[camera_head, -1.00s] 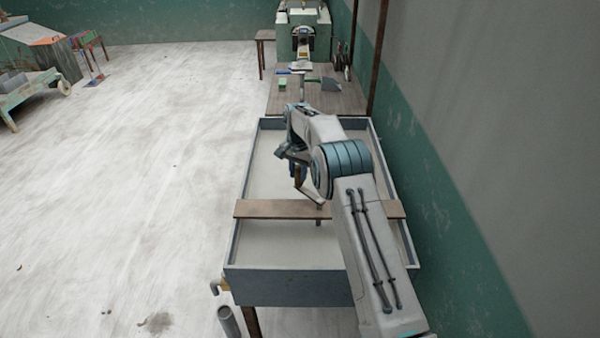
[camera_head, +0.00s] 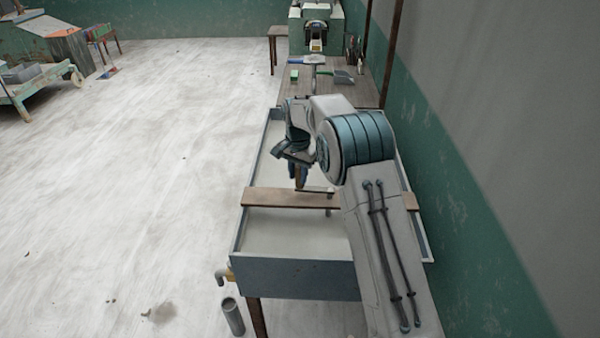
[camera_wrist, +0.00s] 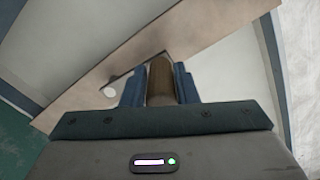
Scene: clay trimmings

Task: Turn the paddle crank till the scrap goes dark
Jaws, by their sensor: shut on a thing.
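My gripper (camera_head: 298,180) is above the trough, over the plank that crosses it. In the wrist view the two blue fingers (camera_wrist: 160,90) are shut on the brown crank handle (camera_wrist: 160,80), one on each side. The crank's pale arm (camera_head: 318,190) shows as a short bar to the right of the handle in the head view. In the wrist view a pale round crank part (camera_wrist: 118,88) lies over the plank. The scrap in the trough (camera_head: 285,232) looks pale grey. The paddle below the plank is largely hidden by my arm.
The brown plank (camera_head: 270,198) spans the grey trough (camera_head: 290,278). Beyond it is a wooden bench (camera_head: 350,95) with a green block (camera_head: 294,75) and a scoop (camera_head: 343,77). A green wall (camera_head: 450,190) stands close on the right. Open floor (camera_head: 150,170) lies left.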

